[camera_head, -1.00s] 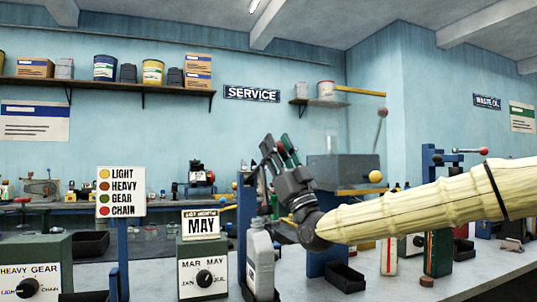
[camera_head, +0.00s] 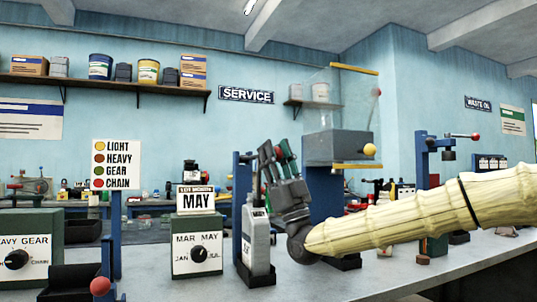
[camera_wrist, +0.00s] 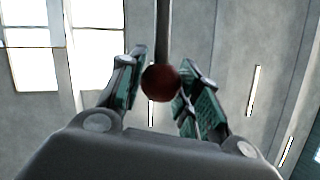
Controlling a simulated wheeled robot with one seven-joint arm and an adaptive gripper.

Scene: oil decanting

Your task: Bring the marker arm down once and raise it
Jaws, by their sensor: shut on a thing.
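In the wrist view my gripper (camera_wrist: 163,72) has its two fingers closed on a dark red ball knob (camera_wrist: 160,84), with a thin dark rod (camera_wrist: 162,30) running up behind it. This appears to be the marker arm's handle. A grey bottle (camera_head: 258,243) with a pale label stands upright below and left of the gripper. Whether the marker arm touches the bottle cannot be seen.
A green box with a month dial (camera_head: 197,247) and a MAY sign (camera_head: 196,199) stand to the left. A red ball (camera_head: 100,286) is at the front left. A clear tank on a grey box (camera_head: 338,146) stands behind my arm. Bare bench top (camera_head: 385,275) lies front right.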

